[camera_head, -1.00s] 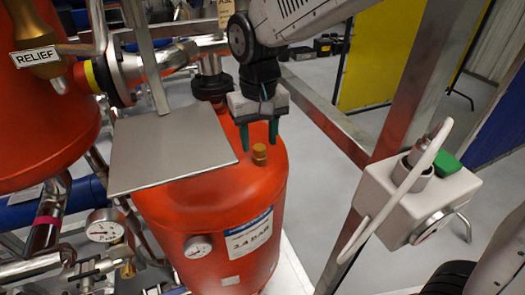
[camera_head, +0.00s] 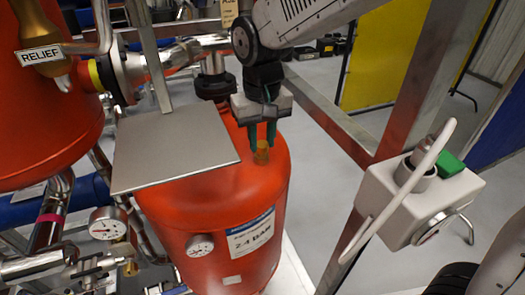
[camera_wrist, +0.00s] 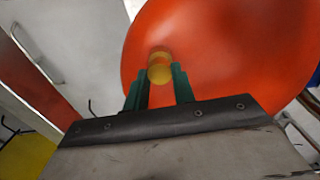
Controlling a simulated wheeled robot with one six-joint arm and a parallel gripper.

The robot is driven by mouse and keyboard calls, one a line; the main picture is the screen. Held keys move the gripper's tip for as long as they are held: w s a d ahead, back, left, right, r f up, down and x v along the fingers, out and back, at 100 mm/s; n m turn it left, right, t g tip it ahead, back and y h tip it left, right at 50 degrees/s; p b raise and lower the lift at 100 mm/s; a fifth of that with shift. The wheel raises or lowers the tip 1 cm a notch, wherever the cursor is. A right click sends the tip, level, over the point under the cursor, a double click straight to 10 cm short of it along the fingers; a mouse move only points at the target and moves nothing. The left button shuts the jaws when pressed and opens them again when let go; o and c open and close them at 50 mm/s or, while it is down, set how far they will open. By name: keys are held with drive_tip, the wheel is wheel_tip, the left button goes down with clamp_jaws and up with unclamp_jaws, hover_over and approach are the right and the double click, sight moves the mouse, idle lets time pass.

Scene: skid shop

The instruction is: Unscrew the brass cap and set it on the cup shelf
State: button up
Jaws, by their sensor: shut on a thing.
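The brass cap (camera_head: 262,152) stands on the top of the orange tank (camera_head: 270,190). My gripper (camera_head: 262,140) has come down from above, and its green fingers are shut on the brass cap. In the wrist view the brass cap (camera_wrist: 159,70) shows between the two green fingertips, with the orange tank behind it. The cap still sits at the tank top; whether its thread is loose cannot be told. A flat grey metal plate (camera_head: 170,150) on a post, possibly the cup shelf, is just left of my gripper. Its top is bare.
A pipe with a flange (camera_head: 212,82) stands behind the tank. A gauge (camera_head: 200,245) sticks out of the tank's front. A steel frame post (camera_head: 410,90) and a white box with a cable (camera_head: 410,205) are on the right. A relief valve (camera_head: 40,30) is at upper left.

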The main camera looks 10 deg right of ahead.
sight(262, 144)
drive_tip(key=shift+s+r, duration=0.1)
drive_tip(key=shift+r, duration=1.95)
drive_tip(key=shift+f, duration=0.1)
